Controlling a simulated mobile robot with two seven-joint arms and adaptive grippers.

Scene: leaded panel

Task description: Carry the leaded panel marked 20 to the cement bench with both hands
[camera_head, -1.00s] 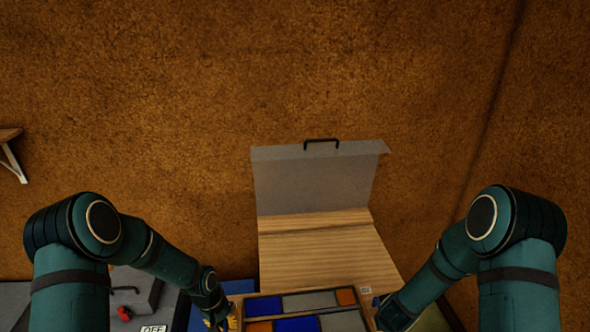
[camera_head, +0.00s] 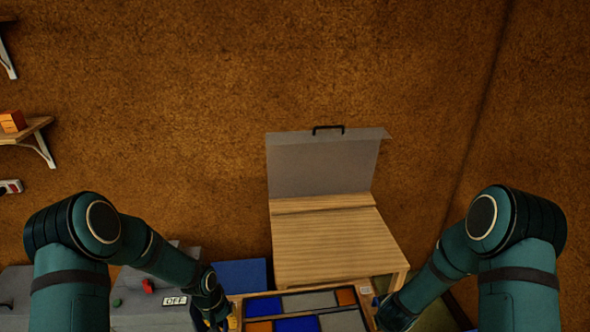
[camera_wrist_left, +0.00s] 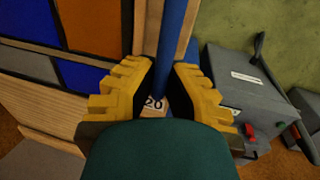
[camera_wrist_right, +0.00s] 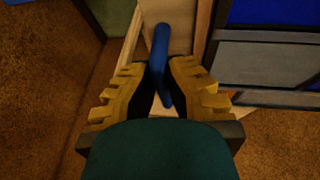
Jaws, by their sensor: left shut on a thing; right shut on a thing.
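The leaded panel (camera_head: 319,300) shows at the bottom of the head view, between my arms. It has a wooden frame with blue, grey and orange panes, and its lower part is cut off. A label reading 20 shows in the left wrist view (camera_wrist_left: 153,103). My left gripper (camera_head: 224,322) is shut on a blue bar handle (camera_wrist_left: 172,40) at the panel's left side. My right gripper (camera_wrist_right: 163,68) is shut on the blue handle (camera_wrist_right: 161,45) at the other side. A wooden-topped bench (camera_head: 335,240) with an upright grey back board (camera_head: 322,168) stands just beyond the panel.
Left of the bench is a blue surface (camera_head: 240,275). Grey equipment with an OFF sign (camera_head: 175,301) and a red knob (camera_head: 148,286) stands at the lower left. A wall shelf (camera_head: 25,131) holds an orange block (camera_head: 12,121). The bench top looks bare.

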